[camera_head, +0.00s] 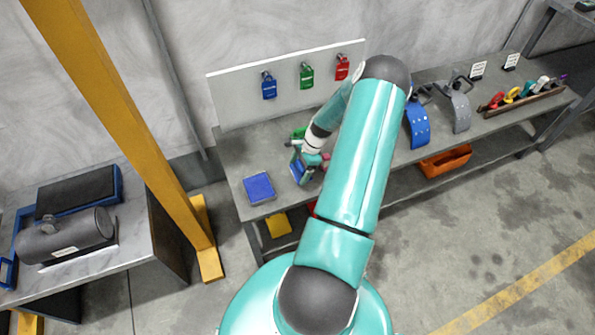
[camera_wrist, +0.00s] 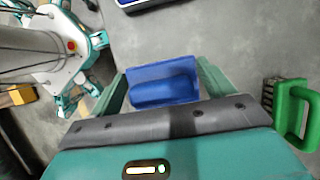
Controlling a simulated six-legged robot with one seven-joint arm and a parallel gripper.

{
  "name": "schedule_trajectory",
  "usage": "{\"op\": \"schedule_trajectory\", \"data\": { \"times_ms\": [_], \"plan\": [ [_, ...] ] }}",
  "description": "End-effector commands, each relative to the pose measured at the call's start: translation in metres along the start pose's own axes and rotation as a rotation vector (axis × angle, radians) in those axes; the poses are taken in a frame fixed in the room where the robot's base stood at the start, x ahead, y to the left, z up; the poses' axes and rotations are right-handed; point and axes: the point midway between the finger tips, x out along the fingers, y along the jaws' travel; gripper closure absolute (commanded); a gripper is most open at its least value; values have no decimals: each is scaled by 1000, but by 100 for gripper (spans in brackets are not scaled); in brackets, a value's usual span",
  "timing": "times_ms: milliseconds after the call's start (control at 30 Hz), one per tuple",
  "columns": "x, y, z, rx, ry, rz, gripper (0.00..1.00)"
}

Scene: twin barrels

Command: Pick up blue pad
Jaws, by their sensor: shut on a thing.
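The blue pad (camera_wrist: 162,82) sits between the two green fingers of my gripper (camera_wrist: 160,85) in the wrist view. It has a flat back with a rounded, bar-like part along it. My gripper is shut on it. In the head view my gripper (camera_head: 307,162) is over the left part of the workbench, and the blue pad (camera_head: 297,172) shows at its tip, partly hidden by the fingers. I cannot tell from these frames whether the pad touches the bench.
A green-handled brush (camera_wrist: 296,112) lies close to the right of my gripper. A flat blue box (camera_head: 258,187) lies to the left on the bench. Padlocks (camera_head: 307,76) hang on the back board. Blue (camera_head: 417,122) and grey (camera_head: 460,108) curved pieces stand to the right.

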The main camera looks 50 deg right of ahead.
Motion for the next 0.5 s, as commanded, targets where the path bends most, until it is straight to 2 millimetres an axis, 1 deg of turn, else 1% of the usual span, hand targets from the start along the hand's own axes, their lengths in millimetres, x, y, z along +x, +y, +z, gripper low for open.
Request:
{"op": "schedule_trajectory", "data": {
  "times_ms": [33, 167, 200, 300, 400, 500],
  "plan": [
    [-13, 9, 3, 0, 4, -2, 45],
    [-39, 32, 14, 0, 4, -2, 45],
    [-45, 41, 17, 2, 3, -1, 45],
    [-54, 70, 20, 4, 2, -1, 45],
    [-63, 91, 24, 2, 1, -1, 45],
    [-69, 108, 27, 2, 1, -2, 45]
  ]
}}
